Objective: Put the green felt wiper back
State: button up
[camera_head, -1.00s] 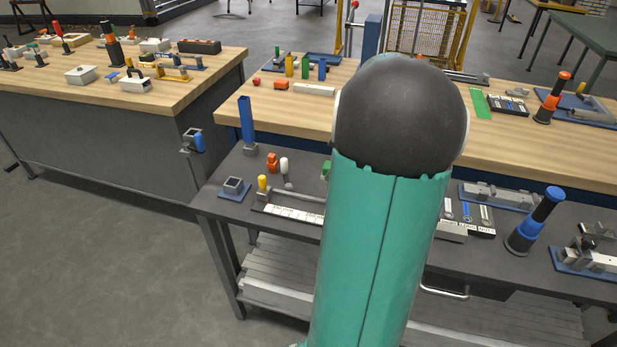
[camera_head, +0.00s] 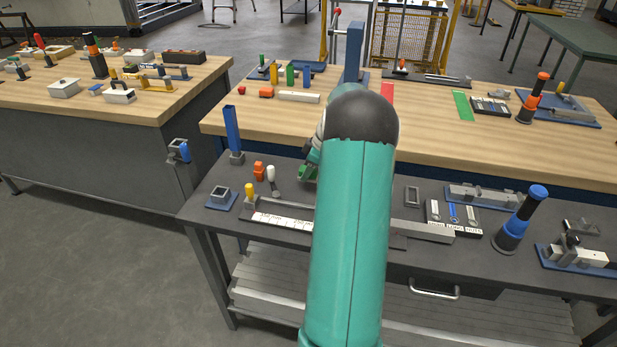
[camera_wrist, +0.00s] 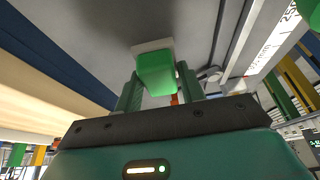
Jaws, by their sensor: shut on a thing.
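The green felt wiper (camera_wrist: 155,72) is between the two fingers of my gripper (camera_wrist: 160,92) in the wrist view. It is a green block with a pale grey-white pad at its far end. My gripper is shut on it, over the dark grey surface of the near bench. I cannot tell whether the pad touches the bench. In the head view a small green part shows beside my wrist, left of my arm, over the near bench (camera_head: 400,165). My arm hides most of the gripper there.
On the near bench, an orange piece (camera_head: 259,171), a white-topped piece (camera_head: 271,175) and a yellow-topped piece (camera_head: 250,191) stand left of my arm, by a white scale strip (camera_head: 283,218). A blue post (camera_head: 232,130) stands behind. A blue-black cylinder (camera_head: 520,220) is at right.

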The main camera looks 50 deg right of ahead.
jog(key=shift+f, duration=1.55)
jog(key=shift+f, duration=0.2)
jog(key=o, duration=0.9)
jog(key=shift+o, duration=0.2)
